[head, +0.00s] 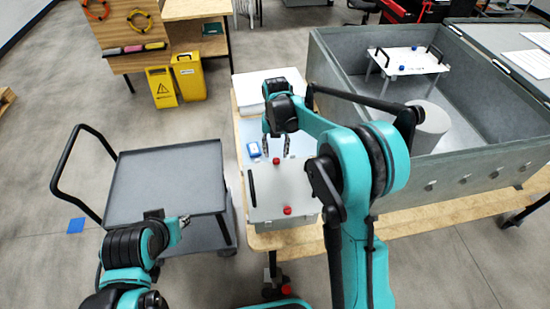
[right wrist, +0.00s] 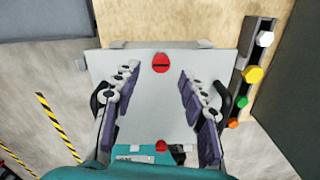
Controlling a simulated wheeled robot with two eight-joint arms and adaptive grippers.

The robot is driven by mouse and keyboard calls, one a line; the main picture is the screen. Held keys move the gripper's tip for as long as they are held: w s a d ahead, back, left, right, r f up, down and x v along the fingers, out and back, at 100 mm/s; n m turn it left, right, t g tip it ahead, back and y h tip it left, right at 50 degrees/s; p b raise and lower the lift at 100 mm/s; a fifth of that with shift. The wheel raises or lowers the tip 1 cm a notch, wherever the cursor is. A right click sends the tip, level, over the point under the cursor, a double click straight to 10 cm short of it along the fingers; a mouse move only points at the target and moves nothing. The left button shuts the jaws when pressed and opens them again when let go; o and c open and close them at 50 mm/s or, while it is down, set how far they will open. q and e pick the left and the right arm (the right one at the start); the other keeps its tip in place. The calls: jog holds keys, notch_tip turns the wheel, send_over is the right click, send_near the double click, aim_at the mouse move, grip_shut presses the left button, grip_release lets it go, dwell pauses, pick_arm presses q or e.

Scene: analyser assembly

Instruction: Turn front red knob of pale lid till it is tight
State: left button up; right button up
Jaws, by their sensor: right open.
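The pale lid (head: 277,187) lies flat on a grey box on the wooden bench, with black handles at its sides. It has a red knob near its near edge (head: 287,210) and another near its far edge (head: 276,161). My right gripper (head: 277,153) is open and empty, fingers pointing down close above the far knob. In the right wrist view the spread fingers hang over the lid (right wrist: 160,105); one knob (right wrist: 161,62) lies between and just past the fingertips, the other (right wrist: 161,146) lower down. My left gripper (head: 181,226) is away over the cart's near edge; its fingers are too small to read.
A grey cart (head: 165,183) stands left of the bench. A large grey bin (head: 470,165) fills the right side, holding a white tray with blue knobs (head: 410,61). A blue-and-white item (head: 253,149) lies left of my right gripper. A white box (head: 250,85) stands behind.

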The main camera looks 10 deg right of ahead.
aim_at(276, 160)
notch_tip(276, 160, down, 4)
jog(key=shift+f+b, duration=0.1)
jog(key=shift+b, duration=0.35)
grip_shut()
